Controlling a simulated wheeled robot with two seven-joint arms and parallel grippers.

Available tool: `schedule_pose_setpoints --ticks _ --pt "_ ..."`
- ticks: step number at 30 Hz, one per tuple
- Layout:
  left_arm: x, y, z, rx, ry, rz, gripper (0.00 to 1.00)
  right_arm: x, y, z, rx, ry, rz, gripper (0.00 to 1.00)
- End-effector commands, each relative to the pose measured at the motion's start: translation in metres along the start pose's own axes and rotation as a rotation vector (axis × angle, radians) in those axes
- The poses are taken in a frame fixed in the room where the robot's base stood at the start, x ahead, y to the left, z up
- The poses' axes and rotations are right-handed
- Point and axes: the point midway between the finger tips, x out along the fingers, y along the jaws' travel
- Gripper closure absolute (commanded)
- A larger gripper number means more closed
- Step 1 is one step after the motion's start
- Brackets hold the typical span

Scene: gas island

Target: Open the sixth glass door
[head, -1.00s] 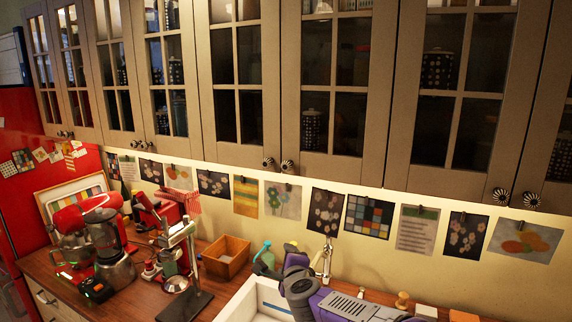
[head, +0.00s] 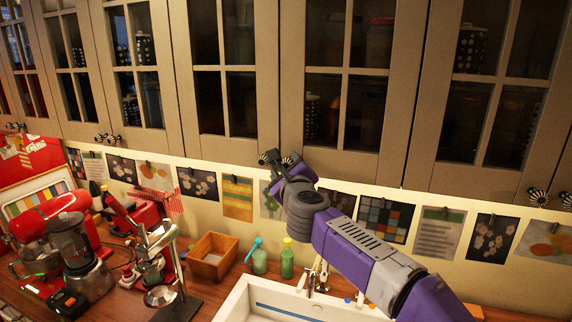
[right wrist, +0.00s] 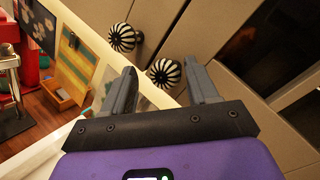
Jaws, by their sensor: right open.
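The sixth glass door (head: 340,71) is a beige cabinet door with several dark panes, in the middle of the head view, and it is shut. Its black-and-white striped knob (right wrist: 165,72) shows in the right wrist view between the fingertips of my right gripper (right wrist: 159,68), which is open. In the head view my right gripper (head: 280,165) is at the door's lower left corner and partly covers the knob. The neighbouring door's knob (right wrist: 122,37) is just left of the left finger. I cannot tell whether either finger touches the knob. My left gripper is not in view.
More shut glass doors line both sides. Pictures hang on the wall under the cabinets.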

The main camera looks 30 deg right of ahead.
Motion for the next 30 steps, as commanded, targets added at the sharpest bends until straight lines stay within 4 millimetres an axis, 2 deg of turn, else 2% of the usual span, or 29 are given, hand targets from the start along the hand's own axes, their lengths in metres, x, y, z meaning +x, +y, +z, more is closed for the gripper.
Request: schedule_pose_setpoints --ticks 3,11,23,30 --pt "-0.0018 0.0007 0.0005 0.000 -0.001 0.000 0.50 0.0067 -0.0014 0.0003 0.000 0.000 -0.002 0.41" --pt "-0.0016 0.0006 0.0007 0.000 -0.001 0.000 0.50 0.0080 -0.0011 -0.0003 0.000 0.000 -0.003 0.41" --pt "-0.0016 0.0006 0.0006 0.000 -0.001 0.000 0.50 0.0078 -0.0010 -0.0004 0.000 0.001 -0.003 1.00" --pt "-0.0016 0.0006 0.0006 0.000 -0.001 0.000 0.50 0.0073 0.0000 0.0004 -0.001 -0.002 0.001 1.00"
